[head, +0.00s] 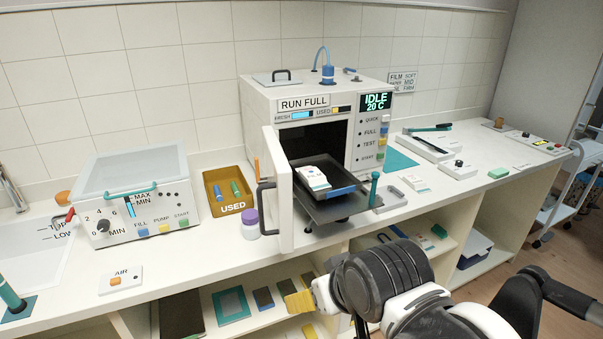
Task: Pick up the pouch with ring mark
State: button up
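A white pouch-like packet (313,178) with small print lies on the dark pulled-out tray (335,207) in front of the open chamber. Another small white packet (414,183) lies on the counter to the right of the tray. Their marks are too small to read, so I cannot tell which bears a ring. My arm reaches in from the lower right. The end of it, my gripper (312,297), is low in front of the counter, below the tray and away from both packets. A yellow piece shows at its tip; its fingers are not clear.
The white machine (315,103) has its door (283,192) swung open on the left of the tray. A purple-lidded jar (250,222) and a yellow USED bin (228,191) stand left of the door. A wash unit (136,208) is farther left. Open shelves (230,325) lie below.

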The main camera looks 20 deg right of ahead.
aim_at(418, 185)
jog(key=z, duration=1.3)
jog(key=i+l, duration=0.1)
jog(key=i, duration=0.3)
jog(key=i+l+u, duration=0.1)
jog(key=i, duration=0.35)
jog(key=i+l, duration=0.15)
jog(key=i, duration=0.25)
jog(key=j+u, duration=0.05)
